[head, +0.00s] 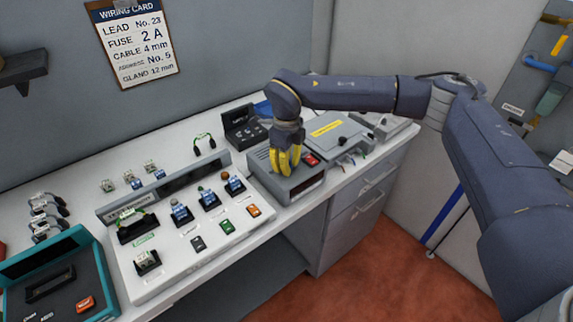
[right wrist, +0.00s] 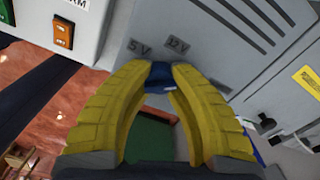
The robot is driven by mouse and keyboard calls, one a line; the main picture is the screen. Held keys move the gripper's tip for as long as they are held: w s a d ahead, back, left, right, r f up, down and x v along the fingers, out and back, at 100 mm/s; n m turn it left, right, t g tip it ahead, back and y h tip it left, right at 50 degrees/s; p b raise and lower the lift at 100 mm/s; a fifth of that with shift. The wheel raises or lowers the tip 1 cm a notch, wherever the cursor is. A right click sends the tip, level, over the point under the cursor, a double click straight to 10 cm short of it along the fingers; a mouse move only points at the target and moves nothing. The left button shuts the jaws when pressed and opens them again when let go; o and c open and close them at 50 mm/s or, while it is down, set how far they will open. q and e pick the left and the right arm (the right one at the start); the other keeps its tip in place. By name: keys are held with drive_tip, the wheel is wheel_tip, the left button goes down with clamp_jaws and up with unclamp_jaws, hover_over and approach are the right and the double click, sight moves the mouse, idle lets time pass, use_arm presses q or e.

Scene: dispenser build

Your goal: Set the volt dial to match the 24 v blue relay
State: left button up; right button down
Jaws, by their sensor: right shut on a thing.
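My right gripper (head: 285,167) points down onto the top of a grey box unit (head: 262,180) in the head view. In the right wrist view its yellow fingers (right wrist: 160,72) are shut on a small dark blue dial knob (right wrist: 159,76). Any other label and the dial's pointer are hidden by the fingers. Several blue relays (head: 209,200) sit on the white test board (head: 160,275); their voltage print is too small to read. My left gripper is not in view.
A red button (head: 311,159) is on the grey unit close to the fingers. A lidded grey box (head: 335,133) with a yellow label stands to its right, and an open black case (head: 243,126) behind. A teal case (head: 60,280) is at front left. A wiring card (head: 132,40) hangs on the wall.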

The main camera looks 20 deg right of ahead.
drive_tip(key=shift+m, duration=0.5)
idle(0.3)
drive_tip(key=c, duration=1)
unclamp_jaws()
drive_tip(key=shift+c, duration=0.2)
wheel_tip(320, 180, up, 12)
drive_tip(key=shift+a, duration=0.1)
